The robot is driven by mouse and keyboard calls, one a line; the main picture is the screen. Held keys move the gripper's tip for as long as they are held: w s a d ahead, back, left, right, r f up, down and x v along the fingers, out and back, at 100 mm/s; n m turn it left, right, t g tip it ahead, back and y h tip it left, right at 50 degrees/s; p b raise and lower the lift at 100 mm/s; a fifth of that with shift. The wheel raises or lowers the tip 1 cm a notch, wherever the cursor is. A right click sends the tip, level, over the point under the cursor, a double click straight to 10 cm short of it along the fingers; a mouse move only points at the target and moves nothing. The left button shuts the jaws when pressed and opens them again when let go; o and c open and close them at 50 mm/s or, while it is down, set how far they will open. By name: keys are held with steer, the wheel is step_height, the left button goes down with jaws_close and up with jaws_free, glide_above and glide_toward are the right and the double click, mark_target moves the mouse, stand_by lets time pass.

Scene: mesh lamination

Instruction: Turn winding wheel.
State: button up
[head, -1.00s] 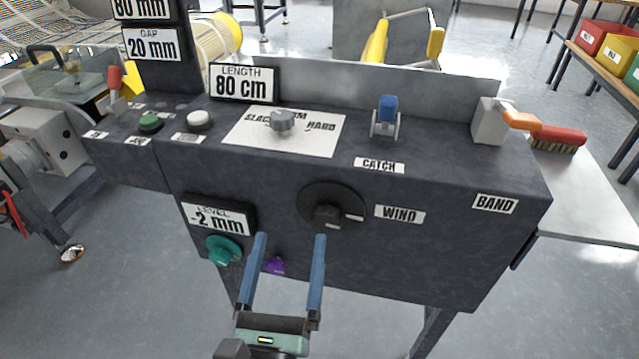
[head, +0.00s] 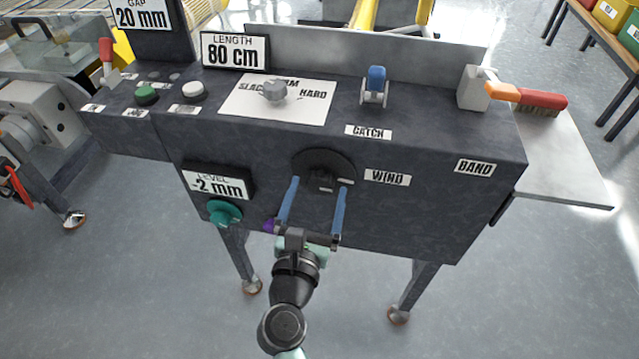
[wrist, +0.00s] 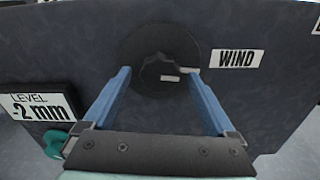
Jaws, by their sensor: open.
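The winding wheel (head: 324,167) is a dark round disc with a raised hub on the front face of the dark console, left of the WIND label (head: 387,178). In the wrist view the wheel (wrist: 183,43) shows at top centre, with pale marks on its hub and rim. My gripper (head: 319,184) is open, with its two blue fingers pointing at the wheel. In the wrist view the gripper (wrist: 161,74) has its fingertips to the left and right of the hub. Whether they touch the wheel I cannot tell. Nothing is held between them.
A teal knob (head: 224,213) sits below the LEVEL display (head: 217,184), left of my gripper. A purple knob (head: 268,226) is partly hidden beside my left finger. On top are a grey dial (head: 273,91), a blue catch lever (head: 376,79) and an orange-handled band lever (head: 502,92).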

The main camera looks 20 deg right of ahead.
steer(key=shift+x, duration=1.2)
steer(key=c, duration=1.4)
